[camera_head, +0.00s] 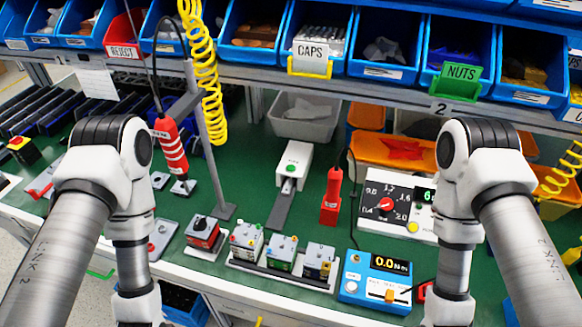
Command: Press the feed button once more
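A white panel (373,205) stands right of centre on the green bench. It has a rotary knob (385,204) with a red centre, ringed by numbers from about 0.4 to 2.0. A small green display (424,196) sits at its right, partly behind my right arm. A round yellow button (412,226) is at its lower right; the label beside it is cut off by my arm, so I cannot read whether it says feed. Both of my arms reach down past the bottom of the picture, the right one just right of the panel. Neither gripper shows.
A blue meter reading 0.0 (377,263) stands before the panel. A white device with a green button (293,168), a red tool (331,196) and small terminal blocks (282,252) are to its left. A hanging red screwdriver (170,145) and blue bins (383,42) are behind.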

